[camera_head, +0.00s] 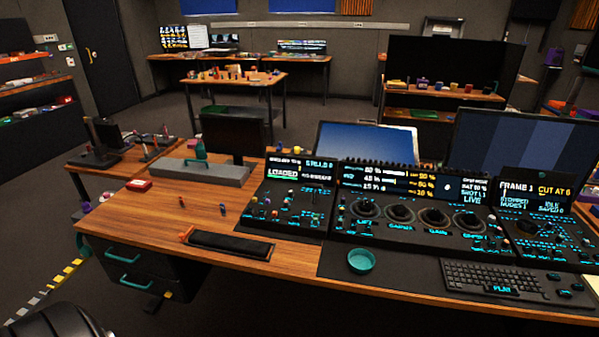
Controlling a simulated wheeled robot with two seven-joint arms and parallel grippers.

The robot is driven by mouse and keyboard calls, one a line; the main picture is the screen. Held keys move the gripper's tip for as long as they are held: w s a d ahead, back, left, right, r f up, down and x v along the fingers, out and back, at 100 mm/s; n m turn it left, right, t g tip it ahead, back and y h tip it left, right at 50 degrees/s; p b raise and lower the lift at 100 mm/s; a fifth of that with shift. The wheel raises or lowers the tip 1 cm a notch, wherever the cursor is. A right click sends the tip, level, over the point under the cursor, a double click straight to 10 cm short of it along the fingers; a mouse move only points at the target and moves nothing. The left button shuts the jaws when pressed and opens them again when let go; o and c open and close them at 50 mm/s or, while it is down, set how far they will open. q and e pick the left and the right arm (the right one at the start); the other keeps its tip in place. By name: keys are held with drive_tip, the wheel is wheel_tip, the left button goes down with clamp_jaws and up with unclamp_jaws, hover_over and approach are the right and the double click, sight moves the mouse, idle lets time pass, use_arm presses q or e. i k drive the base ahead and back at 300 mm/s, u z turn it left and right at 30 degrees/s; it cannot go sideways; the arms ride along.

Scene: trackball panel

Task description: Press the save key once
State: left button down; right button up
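The trackball panel (421,215) stands on the wooden desk at the right, with several dark round trackballs in a row and small cyan-lit labels. To its right is a control section (545,230) with a large dark knob and small lit keys. The display (535,196) above it reads FRAME 1, CUT AT 6, STOPPED, IDLE and SAVED 0. The labels on the keys are too small to read, so I cannot tell which is the save key. Neither of my grippers is in view.
A left control section (289,204) adjoins the panel. A black padded rest (230,243) lies left of the bowl. Bare wood (130,215) shows at the desk's left. Monitors (520,150) stand behind.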

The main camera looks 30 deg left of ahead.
sight(560, 293)
drive_tip(key=z, duration=0.55)
drive_tip(key=k, duration=1.35)
drive_tip(key=z, duration=0.75)
drive_tip(key=i, duration=1.8)
drive_tip(key=u, duration=0.65)
drive_tip(key=i, duration=0.3)
drive_tip(key=u, duration=0.3)
